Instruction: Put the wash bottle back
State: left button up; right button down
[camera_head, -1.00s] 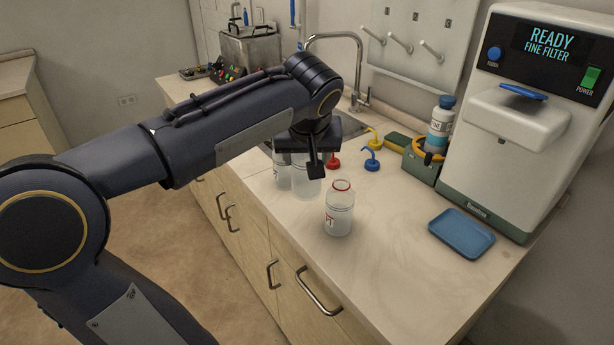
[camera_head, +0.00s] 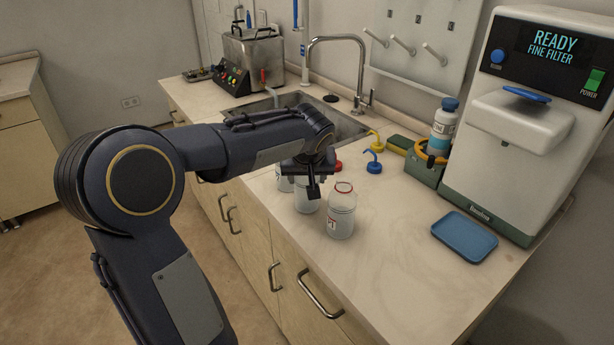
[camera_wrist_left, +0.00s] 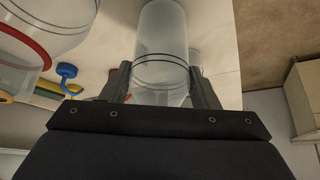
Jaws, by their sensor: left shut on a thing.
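A translucent white bottle (camera_head: 306,198) stands upright or is held near the counter's front edge. My left gripper (camera_head: 313,188) is shut on it from above in the head view. In the left wrist view the bottle (camera_wrist_left: 160,45) sits between the two fingers (camera_wrist_left: 162,88). Its upper part is hidden by the gripper in the head view. A second bottle with a red rim and red lettering (camera_head: 341,212) stands open just to its right. A third bottle (camera_head: 284,184) is partly hidden behind the gripper. I cannot tell whether the held bottle touches the counter. My right gripper is not in view.
Blue (camera_head: 373,162) and yellow (camera_head: 374,140) spout caps lie behind, with a red cap (camera_head: 337,167) beside the gripper. The sink (camera_head: 345,127) is behind. The counter's front right is clear.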

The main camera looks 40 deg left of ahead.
pick_arm(q)
jog(key=o, duration=1.5)
jog(key=shift+f, duration=0.1)
